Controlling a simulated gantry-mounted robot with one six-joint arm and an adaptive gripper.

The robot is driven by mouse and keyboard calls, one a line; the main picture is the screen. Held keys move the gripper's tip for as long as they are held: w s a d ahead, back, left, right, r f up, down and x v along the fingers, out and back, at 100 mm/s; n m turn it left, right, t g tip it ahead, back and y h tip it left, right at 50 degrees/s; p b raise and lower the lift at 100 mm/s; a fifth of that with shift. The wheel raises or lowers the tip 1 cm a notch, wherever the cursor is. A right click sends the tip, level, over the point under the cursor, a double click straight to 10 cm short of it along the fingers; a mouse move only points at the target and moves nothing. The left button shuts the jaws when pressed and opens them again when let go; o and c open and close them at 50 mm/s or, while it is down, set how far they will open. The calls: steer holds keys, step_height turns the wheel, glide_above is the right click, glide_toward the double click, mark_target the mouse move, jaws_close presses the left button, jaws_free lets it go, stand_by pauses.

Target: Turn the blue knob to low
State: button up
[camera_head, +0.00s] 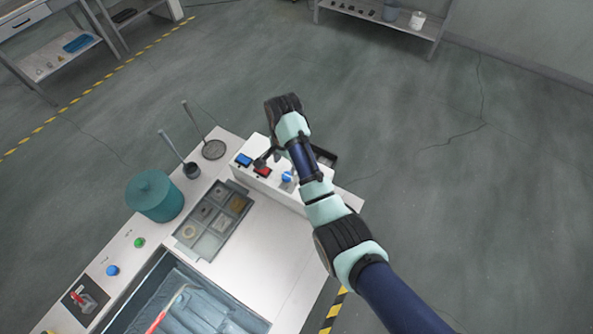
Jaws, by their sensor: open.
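A blue knob (288,177) sits on the face of a white control box at the back of the bench, close beside my arm. A second blue knob (112,271) is on the left front panel of the bench. Which way either pointer faces is too small to tell, and no "low" mark can be read. My wrist hides part of the box's back edge.
The control box (240,175) carries a blue display (243,160) and a red display (262,171). A teal pot (155,195), a sample tray (213,219), a green button (139,242), a red switch (83,300) and an open tank (150,279) are nearby.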

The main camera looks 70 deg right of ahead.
mark_target(287, 175)
step_height(287, 175, down, 7)
steer(key=shift+f+b, duration=0.1)
steer(key=shift+b, duration=0.2)
jaws_close()
steer(key=shift+r+n+p, duration=0.2)
steer(key=shift+n+p, duration=0.75)
steer(key=shift+n, duration=0.35)
steer(key=n+p, duration=0.1)
steer(key=n, duration=0.1)
steer(key=shift+n, duration=0.3)
steer(key=n+p, duration=0.1)
steer(key=n, duration=0.5)
steer(key=shift+n+p, duration=0.3)
steer(key=shift+p, duration=0.1)
